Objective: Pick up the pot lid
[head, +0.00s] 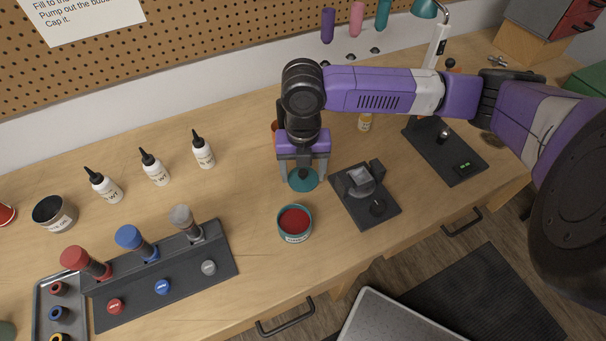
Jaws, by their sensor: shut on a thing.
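My gripper (303,178) points down over the middle of the workbench, with its two fingers on either side of a round teal lid (303,181). It is shut on the lid. I cannot tell whether the lid touches the bench or hangs just above it. A small teal pot (295,224) with a red inside stands open just in front of the gripper, apart from the lid. The top of the lid is partly hidden by my gripper.
A dark stand (379,205) sits right of the pot. Several white bottles (203,149) and a dark rack (215,262) with coloured knobs are at the left. A black scale-like plate (464,152) lies at the right. Bare bench lies between the bottles and pot.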

